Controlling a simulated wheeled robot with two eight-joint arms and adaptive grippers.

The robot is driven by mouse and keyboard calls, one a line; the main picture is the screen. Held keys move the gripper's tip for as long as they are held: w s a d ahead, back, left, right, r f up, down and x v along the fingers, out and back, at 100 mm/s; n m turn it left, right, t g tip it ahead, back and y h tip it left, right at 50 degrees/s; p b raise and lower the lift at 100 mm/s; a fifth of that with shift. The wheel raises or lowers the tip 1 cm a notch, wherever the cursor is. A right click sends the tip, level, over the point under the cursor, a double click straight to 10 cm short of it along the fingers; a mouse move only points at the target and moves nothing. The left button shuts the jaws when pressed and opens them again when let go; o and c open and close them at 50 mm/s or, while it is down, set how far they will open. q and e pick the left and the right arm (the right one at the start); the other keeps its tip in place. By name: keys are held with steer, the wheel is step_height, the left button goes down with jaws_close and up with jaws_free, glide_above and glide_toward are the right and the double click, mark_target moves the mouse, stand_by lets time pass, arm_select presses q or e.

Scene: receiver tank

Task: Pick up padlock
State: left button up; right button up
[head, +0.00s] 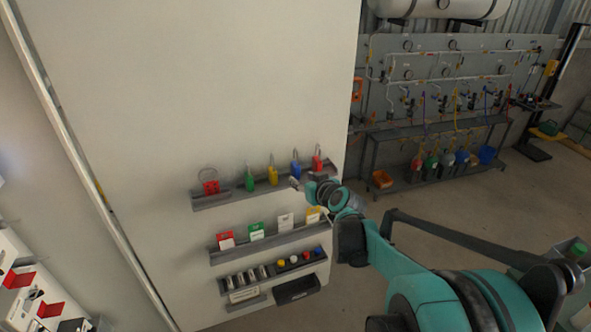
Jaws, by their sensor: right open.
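Several coloured padlocks stand in a row on the top grey shelf (228,197) of the pale panel. They are a green padlock (250,181), a yellow padlock (272,175), a blue padlock (296,169) and a red padlock (317,163), shackles up. A red item with a wide loop (210,187) stands at the shelf's left end. My right gripper (296,184) is open, just below and in front of the blue padlock at the shelf's front edge. It looks small here, and I cannot tell whether it touches anything. My left gripper is not in view.
Below, a second shelf (225,246) holds coloured tags, and a lower rack (236,286) holds small cylinders and coloured knobs. A black box (297,289) hangs at the bottom. A bench with bottles (432,160) stands at the back right. Open floor lies between.

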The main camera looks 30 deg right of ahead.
mark_target(298, 173)
steer(key=x, duration=0.4)
steer(key=shift+w+r, duration=0.1)
steer(key=shift+w, duration=0.1)
steer(key=shift+s+r, duration=0.1)
steer(key=shift+s, duration=0.05)
steer(key=shift+c, duration=0.6)
jaws_close()
steer(key=shift+s+r, duration=0.15)
steer(key=shift+r, duration=0.45)
step_height(298, 173, up, 6)
steer(key=shift+f, duration=0.2)
steer(key=s+a, duration=0.2)
steer(key=s, duration=1.7)
steer(key=shift+s+a+b, duration=0.25)
steer(key=shift+a+b, duration=0.05)
steer(key=shift+b, duration=0.05)
